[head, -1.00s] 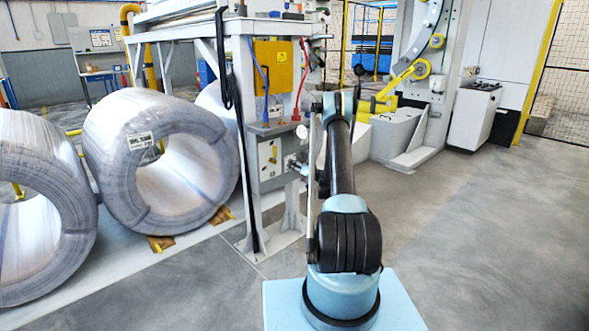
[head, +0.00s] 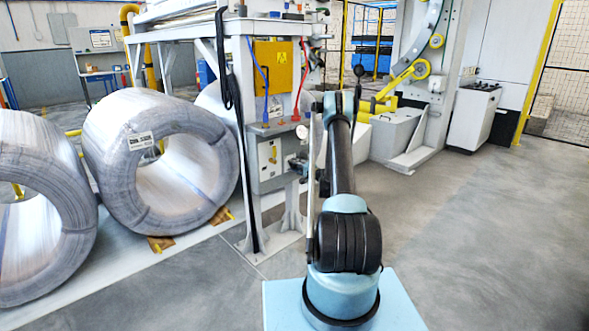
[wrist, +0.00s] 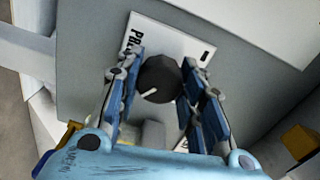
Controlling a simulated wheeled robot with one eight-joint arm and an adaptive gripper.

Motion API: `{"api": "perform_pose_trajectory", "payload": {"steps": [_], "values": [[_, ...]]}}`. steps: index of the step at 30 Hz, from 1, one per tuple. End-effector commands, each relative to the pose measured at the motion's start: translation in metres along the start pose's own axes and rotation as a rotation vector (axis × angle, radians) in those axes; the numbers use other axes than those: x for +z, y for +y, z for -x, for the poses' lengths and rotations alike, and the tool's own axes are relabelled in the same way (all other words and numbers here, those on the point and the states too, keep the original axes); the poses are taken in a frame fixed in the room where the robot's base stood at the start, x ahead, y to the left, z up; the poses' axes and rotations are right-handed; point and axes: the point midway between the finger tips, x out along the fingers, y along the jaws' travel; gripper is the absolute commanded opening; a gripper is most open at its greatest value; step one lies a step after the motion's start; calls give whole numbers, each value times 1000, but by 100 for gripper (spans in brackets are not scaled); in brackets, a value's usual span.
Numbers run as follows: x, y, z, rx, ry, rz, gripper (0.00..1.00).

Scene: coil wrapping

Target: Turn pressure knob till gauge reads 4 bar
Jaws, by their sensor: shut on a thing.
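The pressure knob (wrist: 158,80) is a round black knob with a white pointer line, seen in the wrist view on a white label plate (wrist: 192,42). The pointer is toward the lower left in that view. My gripper (wrist: 163,82) has its two blue-and-grey fingers closed on the knob from both sides. In the head view my gripper (head: 298,165) is at the front of the grey control box, beside its white panel (head: 269,160). The knob is hidden there. No gauge dial can be read in either view.
Large wire coils (head: 110,165) stand on the left. A yellow box (head: 273,67) with blue and red hoses sits above the control box. Open floor (head: 480,230) lies to the right.

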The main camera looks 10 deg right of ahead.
Motion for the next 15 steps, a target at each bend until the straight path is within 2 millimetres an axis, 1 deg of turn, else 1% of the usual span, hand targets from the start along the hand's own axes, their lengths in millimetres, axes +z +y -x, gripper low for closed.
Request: {"api": "perform_pose_trajectory", "payload": {"steps": [1, 15], "values": [[-7, 2, 3, 3, 11, -42, 11], [-5, 3, 2, 3, -5, -486, 12]]}}
